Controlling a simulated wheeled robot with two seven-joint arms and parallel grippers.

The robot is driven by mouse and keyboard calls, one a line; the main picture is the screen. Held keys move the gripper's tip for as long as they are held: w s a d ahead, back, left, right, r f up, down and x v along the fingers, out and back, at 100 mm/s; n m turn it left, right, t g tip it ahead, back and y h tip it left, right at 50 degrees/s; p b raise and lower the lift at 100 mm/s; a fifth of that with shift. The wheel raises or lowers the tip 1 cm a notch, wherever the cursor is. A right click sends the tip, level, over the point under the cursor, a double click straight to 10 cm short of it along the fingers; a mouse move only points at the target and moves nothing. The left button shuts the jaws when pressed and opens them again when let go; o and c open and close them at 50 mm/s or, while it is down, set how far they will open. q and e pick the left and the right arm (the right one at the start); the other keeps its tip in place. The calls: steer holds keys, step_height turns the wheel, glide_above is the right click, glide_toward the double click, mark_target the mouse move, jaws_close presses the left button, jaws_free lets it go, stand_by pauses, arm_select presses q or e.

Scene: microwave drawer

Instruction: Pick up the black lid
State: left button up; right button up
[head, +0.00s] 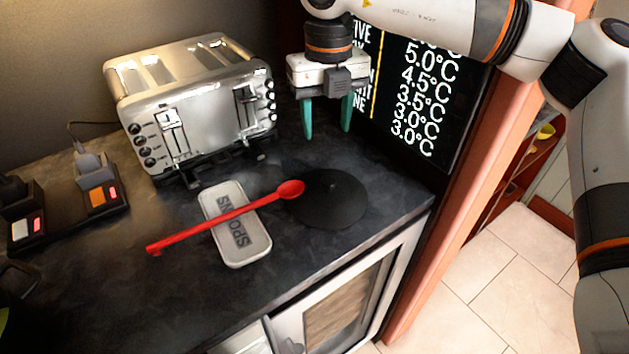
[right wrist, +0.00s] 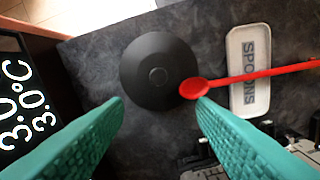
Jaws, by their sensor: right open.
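The black lid (head: 331,203) is a round, dark disc lying on the dark counter in the head view. The right wrist view shows the lid (right wrist: 151,66) from above, with a small round knob at its centre. My right gripper (head: 326,134) is open and empty, above the counter and behind the lid. Its teal fingers (right wrist: 160,105) frame the lower part of the right wrist view, with the lid beyond their tips. The bowl of a red spoon (head: 225,218) reaches the lid's left edge in the head view. My left gripper is not in view.
The spoon lies across a white spoon rest (head: 244,248) marked SPOONS. A silver toaster (head: 190,105) stands at the back left. A black panel with white temperatures (head: 413,95) stands right of the gripper. The counter's front edge is close to the lid.

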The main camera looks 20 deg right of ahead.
glide_above(329, 180)
step_height(329, 180, down, 5)
steer(key=shift+w+a+f+p, duration=0.1)
steer(key=shift+p, duration=0.35)
steer(key=shift+w+f, duration=0.15)
steer(key=shift+f, duration=0.5)
steer(key=shift+f+p, duration=0.3)
steer(key=shift+f, duration=0.05)
steer(key=f, duration=0.1)
steer(key=f+p, duration=0.1)
steer(key=f, duration=0.1)
steer(key=shift+s+f, duration=0.25)
steer(key=shift+s, duration=0.1)
steer(key=shift+w+f, duration=0.1)
steer(key=shift+f, duration=0.35)
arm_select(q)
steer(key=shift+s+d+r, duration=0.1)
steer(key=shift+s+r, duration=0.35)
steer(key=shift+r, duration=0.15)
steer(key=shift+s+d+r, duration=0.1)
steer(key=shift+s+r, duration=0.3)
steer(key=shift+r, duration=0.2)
arm_select(e)
steer(key=shift+r, duration=0.1)
jaws_close()
